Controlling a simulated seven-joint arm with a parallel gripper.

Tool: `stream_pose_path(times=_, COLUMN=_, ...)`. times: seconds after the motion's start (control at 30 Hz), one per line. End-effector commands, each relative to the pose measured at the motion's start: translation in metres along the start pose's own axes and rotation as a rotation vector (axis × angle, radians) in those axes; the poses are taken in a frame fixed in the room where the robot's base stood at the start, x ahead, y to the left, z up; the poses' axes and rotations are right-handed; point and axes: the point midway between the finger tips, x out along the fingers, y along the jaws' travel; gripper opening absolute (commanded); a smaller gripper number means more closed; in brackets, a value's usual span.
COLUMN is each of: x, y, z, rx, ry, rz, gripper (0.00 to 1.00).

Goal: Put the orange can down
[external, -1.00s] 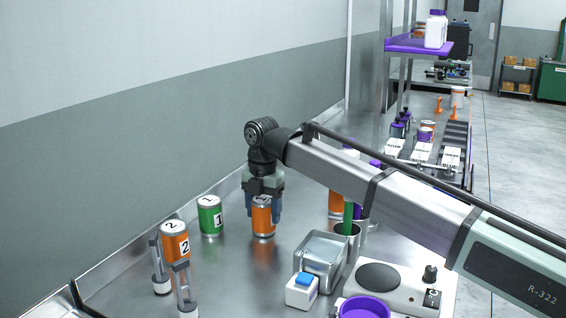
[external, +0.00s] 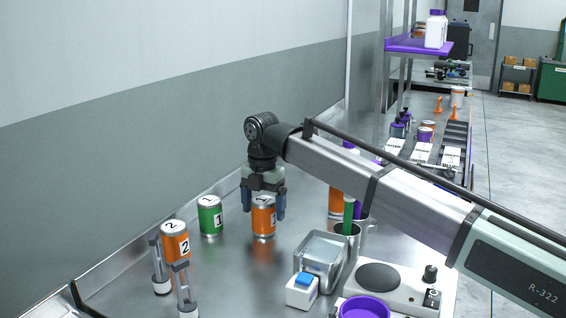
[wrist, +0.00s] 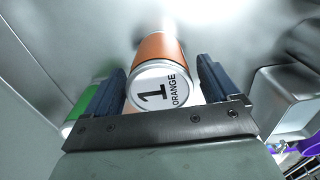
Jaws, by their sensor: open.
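The orange can (external: 263,219) stands upright on the steel bench, with a "1" on its label. In the wrist view its lid reads "1 ORANGE", and the can (wrist: 158,80) sits between the two fingers. My gripper (external: 264,212) is open around the can, with a finger on each side. In the wrist view my gripper (wrist: 165,80) shows gaps between its blue fingers and the can.
A green can (external: 210,216) marked 1 stands left of the orange can. An orange can marked 2 (external: 174,240) is at the front left, by clear-and-grey stands. A metal tray (external: 321,256), a hotplate (external: 378,277) and a white box with blue top (external: 302,290) are right.

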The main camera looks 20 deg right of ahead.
Motion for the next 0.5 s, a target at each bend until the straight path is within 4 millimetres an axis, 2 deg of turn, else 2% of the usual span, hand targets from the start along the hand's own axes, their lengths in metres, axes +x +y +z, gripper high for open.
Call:
stream_pose_path(times=0.3, x=-0.059, y=0.001, z=0.000, rx=0.000, ry=-0.001, rz=0.002, gripper=0.88)
stream_pose_path(times=0.5, x=-0.089, y=0.001, z=0.000, rx=0.000, ry=0.000, rz=0.001, gripper=0.88)
